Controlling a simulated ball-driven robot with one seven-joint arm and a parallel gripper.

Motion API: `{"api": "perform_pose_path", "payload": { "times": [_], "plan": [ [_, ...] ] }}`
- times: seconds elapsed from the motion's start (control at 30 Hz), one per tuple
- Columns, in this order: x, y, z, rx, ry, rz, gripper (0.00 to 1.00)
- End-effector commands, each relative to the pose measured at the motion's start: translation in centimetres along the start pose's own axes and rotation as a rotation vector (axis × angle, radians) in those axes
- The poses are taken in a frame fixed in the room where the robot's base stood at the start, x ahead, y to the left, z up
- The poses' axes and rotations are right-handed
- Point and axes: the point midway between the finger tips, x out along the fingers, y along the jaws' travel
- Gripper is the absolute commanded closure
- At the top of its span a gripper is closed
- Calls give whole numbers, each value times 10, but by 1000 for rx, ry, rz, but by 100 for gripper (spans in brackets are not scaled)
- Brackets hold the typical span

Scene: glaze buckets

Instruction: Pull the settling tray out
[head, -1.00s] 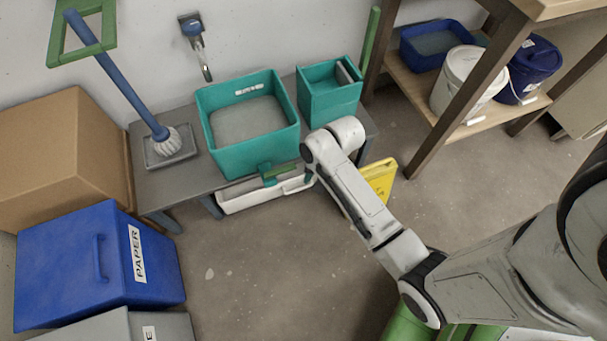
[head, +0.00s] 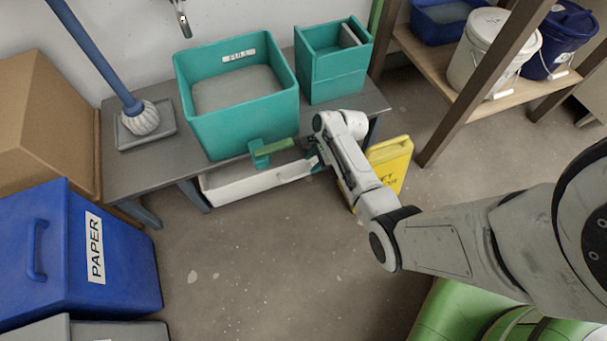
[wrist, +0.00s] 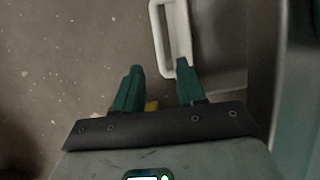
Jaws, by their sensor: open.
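The settling tray (head: 222,195) is a long white tray low under the front edge of the grey bench, below the large teal bucket. Its right end lies close to my gripper (head: 316,162), whose teal fingers show partly there; my wrist hides some of them. In the wrist view my gripper (wrist: 157,80) is open, with two teal fingers apart and nothing between their tips. A white loop-shaped part of the tray (wrist: 157,30) lies just beyond the fingers, nearer the right finger. I cannot tell whether that finger touches it.
The teal bucket (head: 235,130) has a tap with a green lever (head: 275,147) above the tray. A yellow sign (head: 391,165) stands right of my wrist. A blue paper bin (head: 60,250) stands at left. The floor (head: 260,260) before the tray is clear.

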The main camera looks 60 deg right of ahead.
Motion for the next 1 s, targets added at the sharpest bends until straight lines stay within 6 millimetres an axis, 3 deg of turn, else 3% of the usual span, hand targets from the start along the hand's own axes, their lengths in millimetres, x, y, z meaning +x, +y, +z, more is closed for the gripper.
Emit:
{"api": "perform_pose_path", "payload": {
  "times": [0.03, 0.1, 0.4, 0.87, 1.0],
  "plan": [
    [16, 1, -2, -2, -1, 2, 60],
    [30, 2, -2, -3, 0, 3, 60],
    [70, 1, -1, -3, 0, 2, 60],
    [79, 1, 0, -3, 0, 2, 60],
    [78, 1, 0, -3, 0, 1, 70]
  ]
}}
